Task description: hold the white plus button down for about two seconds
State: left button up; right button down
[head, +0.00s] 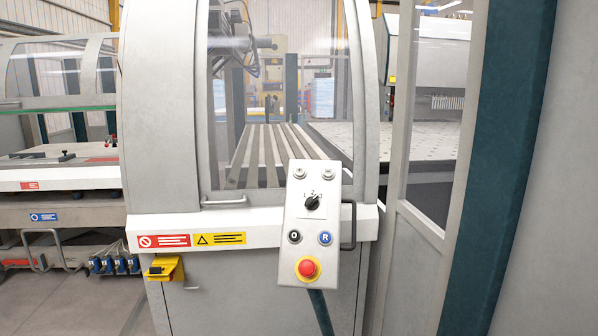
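A grey control box (311,225) hangs at the front of the machine, tilted slightly. Two small pale round buttons, a left one (299,173) and a right one (321,175), sit at its top. Their marks are too small to read, so I cannot tell which is the white plus button. Below them is a black selector knob (312,203) with the numbers 1, 2 and 3 around it. A black button (294,237) marked 0 and a blue button (325,238) marked R are lower down. Neither of my grippers shows.
A red emergency stop (307,268) on a yellow ring is at the box's bottom. A black handle (348,226) is at its right side. The clear window (275,90) is behind the box. A teal post (497,170) stands right.

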aim_at(299, 171)
jog(key=k, duration=0.65)
jog(key=z, duration=0.2)
jog(key=i, duration=1.8)
jog(key=u, duration=0.45)
